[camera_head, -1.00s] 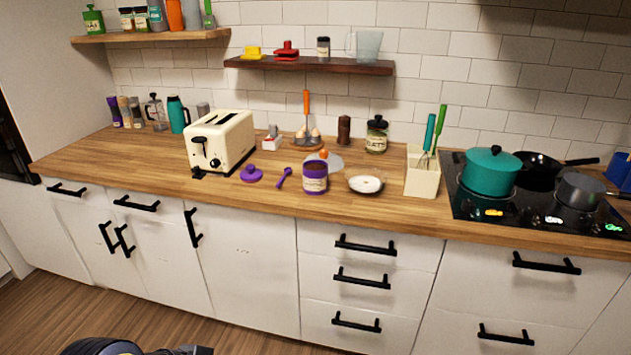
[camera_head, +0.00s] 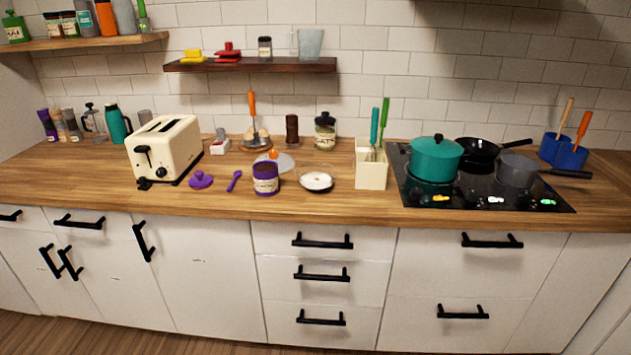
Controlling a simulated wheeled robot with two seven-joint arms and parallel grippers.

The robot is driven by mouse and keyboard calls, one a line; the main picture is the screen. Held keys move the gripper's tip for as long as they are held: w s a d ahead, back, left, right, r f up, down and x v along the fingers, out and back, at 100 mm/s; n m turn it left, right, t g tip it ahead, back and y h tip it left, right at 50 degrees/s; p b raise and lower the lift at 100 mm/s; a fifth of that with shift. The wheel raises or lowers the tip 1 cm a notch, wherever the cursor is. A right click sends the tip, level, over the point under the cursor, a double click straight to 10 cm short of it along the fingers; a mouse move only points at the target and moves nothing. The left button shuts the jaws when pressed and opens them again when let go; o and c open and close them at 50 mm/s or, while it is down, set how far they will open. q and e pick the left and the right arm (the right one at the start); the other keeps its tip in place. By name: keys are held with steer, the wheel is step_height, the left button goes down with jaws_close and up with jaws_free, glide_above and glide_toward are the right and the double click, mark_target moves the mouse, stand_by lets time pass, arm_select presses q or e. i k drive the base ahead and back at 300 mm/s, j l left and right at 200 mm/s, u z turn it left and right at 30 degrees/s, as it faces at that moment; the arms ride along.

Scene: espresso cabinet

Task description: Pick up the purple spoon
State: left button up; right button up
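The purple spoon (camera_head: 234,181) lies on the wooden counter, between a purple lid (camera_head: 201,180) on its left and a purple labelled jar (camera_head: 265,179) on its right. It lies near the front part of the counter and nothing covers it. Neither of my grippers shows in the head view now.
A cream toaster (camera_head: 166,152) stands left of the lid. A teal pot (camera_head: 435,159) sits on the black cooktop (camera_head: 480,192). The counter's front edge (camera_head: 240,215) is clear before the spoon.

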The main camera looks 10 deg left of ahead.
mark_target(238, 174)
steer(key=i+j+z, duration=0.4)
steer(key=i+j, duration=1.15)
steer(key=j, duration=0.1)
